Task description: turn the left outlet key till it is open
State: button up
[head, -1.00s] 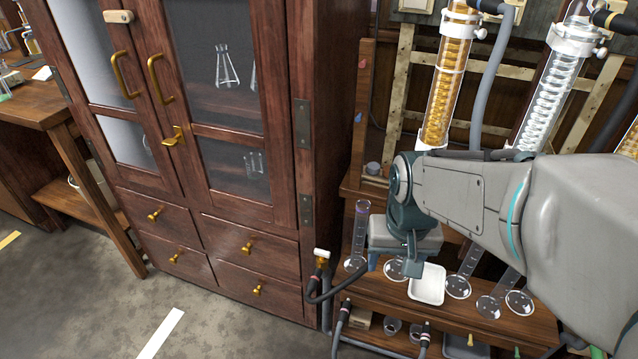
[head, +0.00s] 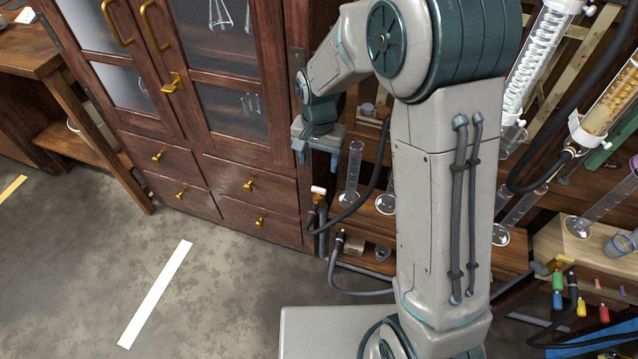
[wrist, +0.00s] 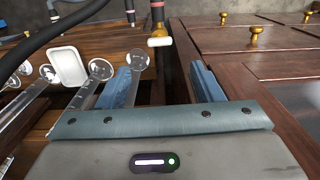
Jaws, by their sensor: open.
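The left outlet key looks to be the small white bar handle (head: 318,190) on a brass tap, beside the cabinet's right front corner. It tops an upright pipe with a black hose joined to it. In the wrist view the white handle (wrist: 159,42) lies crosswise, beyond the fingertips and between their lines. My gripper (head: 317,157) is open and empty, pointing down, a little above and behind the key in the head view. Its two blue fingers (wrist: 164,78) are apart and do not touch the key. The pipe's lower part is partly hidden by hoses.
The wooden cabinet (head: 230,140) stands close at the left of the gripper. Glass cylinders (head: 352,170) stand on the wooden shelf at its right. A white tray (wrist: 67,67) shows in the wrist view. Black hoses (head: 365,205) loop near the key. The floor in front is clear.

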aim_at(319, 188)
notch_tip(319, 188, down, 10)
jog(key=shift+f+b, duration=0.15)
jog(key=shift+b, duration=0.45)
jog(key=c, duration=1)
